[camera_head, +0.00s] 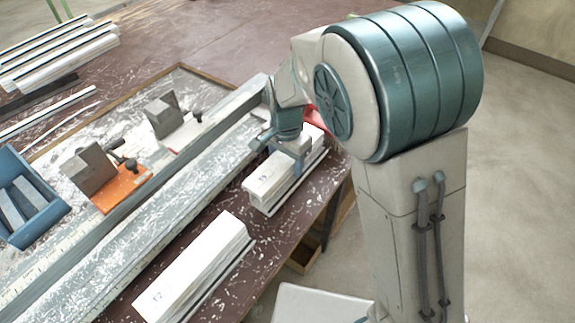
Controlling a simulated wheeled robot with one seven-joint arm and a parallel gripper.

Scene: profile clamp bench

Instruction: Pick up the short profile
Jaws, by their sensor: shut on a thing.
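A short white profile (268,180) lies near the right edge of the bench, on top of a stack of similar pieces, with a small mark on its end. My gripper (287,147) is over its far half and shut on it. My arm and the gripper body hide part of the profile's far end. I cannot tell whether the profile is lifted clear of what is under it. A longer white profile stack (195,265), also marked at its end, lies nearer on the bench, apart from my gripper.
A long metal rail (150,215) runs diagonally along the bench. Left of it are grey clamp blocks (90,170), an orange plate (122,190) and a blue tray (30,232). Long white profiles (60,58) lie at the back left. The bench's right edge drops to the floor.

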